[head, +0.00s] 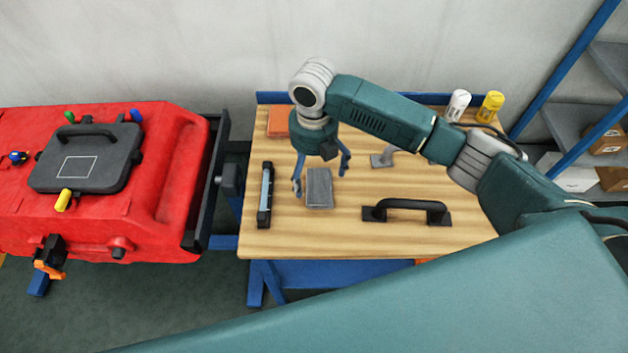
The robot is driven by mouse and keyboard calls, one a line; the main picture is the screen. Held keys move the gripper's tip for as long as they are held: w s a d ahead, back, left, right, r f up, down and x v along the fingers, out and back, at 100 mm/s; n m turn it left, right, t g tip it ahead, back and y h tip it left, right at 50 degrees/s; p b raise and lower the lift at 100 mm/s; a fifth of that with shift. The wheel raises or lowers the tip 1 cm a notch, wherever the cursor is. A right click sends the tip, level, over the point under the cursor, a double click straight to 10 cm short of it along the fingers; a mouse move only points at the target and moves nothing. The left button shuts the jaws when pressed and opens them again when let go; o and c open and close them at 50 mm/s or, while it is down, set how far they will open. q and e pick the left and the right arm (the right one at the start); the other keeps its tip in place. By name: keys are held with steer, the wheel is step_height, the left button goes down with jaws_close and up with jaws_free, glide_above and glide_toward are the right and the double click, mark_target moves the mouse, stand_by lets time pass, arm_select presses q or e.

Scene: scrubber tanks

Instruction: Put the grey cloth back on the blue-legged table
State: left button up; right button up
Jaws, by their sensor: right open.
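The grey cloth (319,189) lies flat on the wooden top of the blue-legged table (340,240), left of the table's middle. It is a small folded rectangle. My right gripper (320,183) is open above the cloth, its two blue fingers pointing down on either side of the cloth's far part. I cannot tell how high the fingertips are above the table. Nothing shows between the fingers other than the cloth beneath. My left gripper is not in view.
A black bar tool (265,195) lies left of the cloth, and a black handle (406,211) lies to its right. A grey tool (384,158), an orange pad (277,122) and white (457,105) and yellow (490,106) bottles are farther back. A red tank (170,150) stands left.

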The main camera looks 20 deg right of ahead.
mark_target(314, 186)
step_height(314, 186, up, 7)
steer(key=b, duration=0.1)
steer(key=shift+f, duration=0.2)
stand_by(0.4)
